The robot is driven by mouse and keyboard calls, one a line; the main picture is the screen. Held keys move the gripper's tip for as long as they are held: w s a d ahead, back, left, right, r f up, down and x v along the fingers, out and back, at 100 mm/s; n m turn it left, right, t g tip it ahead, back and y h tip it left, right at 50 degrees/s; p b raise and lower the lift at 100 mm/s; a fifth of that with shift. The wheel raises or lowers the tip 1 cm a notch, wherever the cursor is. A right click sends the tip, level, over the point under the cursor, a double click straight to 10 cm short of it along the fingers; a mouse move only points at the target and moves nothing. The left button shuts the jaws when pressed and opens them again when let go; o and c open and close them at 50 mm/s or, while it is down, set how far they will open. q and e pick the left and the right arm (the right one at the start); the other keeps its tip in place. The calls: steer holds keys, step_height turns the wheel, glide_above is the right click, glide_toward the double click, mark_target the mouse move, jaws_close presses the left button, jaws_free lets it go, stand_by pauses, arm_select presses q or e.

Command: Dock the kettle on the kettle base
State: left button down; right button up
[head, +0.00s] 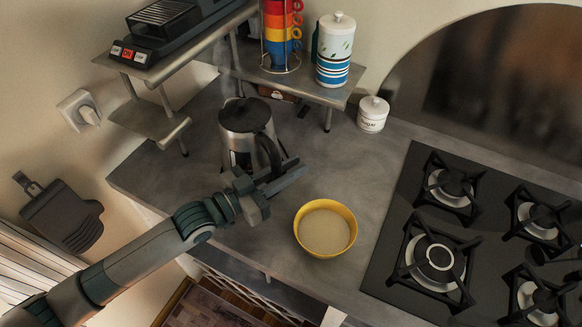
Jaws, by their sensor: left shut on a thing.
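The kettle (240,119) is a steel jug with a black lid and a black handle. It stands upright towards the back left of the grey counter, beside the metal shelf. My left gripper (277,172) is at the kettle's front right, shut on its black handle. The kettle base is not clearly visible; the kettle and my gripper hide the spot below it, and I cannot tell whether the kettle touches anything underneath. My right gripper is not in view.
A yellow bowl (325,229) stands just right of my left gripper. A black gas hob (395,283) fills the right side. A white sugar jar (373,114) stands at the back.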

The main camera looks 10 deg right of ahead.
arm_select(q)
steer(key=shift+f+b, duration=0.45)
stand_by(0.5)
steer(key=c, duration=1.9)
jaws_free()
steer(key=shift+v, duration=1.5)
steer(key=shift+p+v, duration=0.45)
steer(key=shift+v, duration=3.6)
steer(key=shift+f, duration=0.1)
